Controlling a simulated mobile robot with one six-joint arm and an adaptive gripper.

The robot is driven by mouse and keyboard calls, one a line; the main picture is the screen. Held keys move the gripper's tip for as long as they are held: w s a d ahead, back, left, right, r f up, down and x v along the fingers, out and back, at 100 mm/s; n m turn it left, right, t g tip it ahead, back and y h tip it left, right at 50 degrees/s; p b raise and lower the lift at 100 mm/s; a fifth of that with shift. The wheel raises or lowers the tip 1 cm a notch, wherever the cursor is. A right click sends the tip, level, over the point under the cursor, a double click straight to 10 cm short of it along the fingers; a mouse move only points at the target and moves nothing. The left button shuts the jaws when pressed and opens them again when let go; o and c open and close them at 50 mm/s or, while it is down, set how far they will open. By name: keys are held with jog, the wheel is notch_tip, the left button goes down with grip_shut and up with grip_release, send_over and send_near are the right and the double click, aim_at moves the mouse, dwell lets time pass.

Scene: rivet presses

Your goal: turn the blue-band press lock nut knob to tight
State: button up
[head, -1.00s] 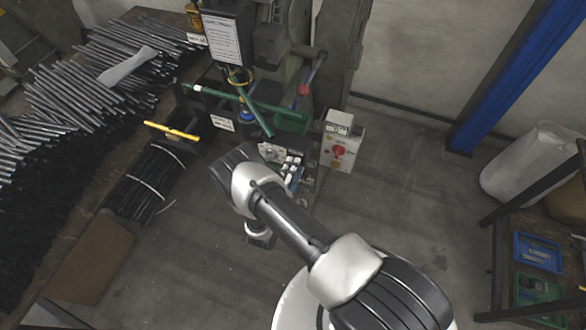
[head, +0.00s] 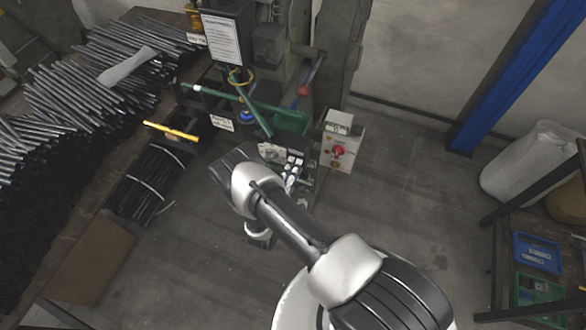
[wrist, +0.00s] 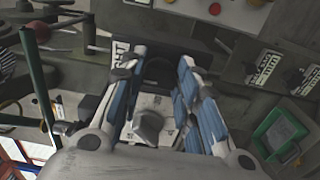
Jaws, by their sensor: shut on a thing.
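A grey knob (wrist: 149,126) on a white marked plate lies in the gap between the fingers, lower in the picture. In the head view my gripper (head: 291,168) is small, at the front of the press (head: 270,42), and the held knob cannot be made out. I cannot tell the knob's turn position. A blue ring (head: 247,117) shows on the press.
A control box (head: 341,141) with a red knob stands right of the gripper. A green bar (head: 232,98) and a green tray (head: 291,122) are just behind. Bundled rods (head: 154,180) lie at left.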

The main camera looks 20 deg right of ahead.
jog(key=o, duration=1.1)
jog(key=shift+c, duration=0.2)
jog(key=v, duration=1.2)
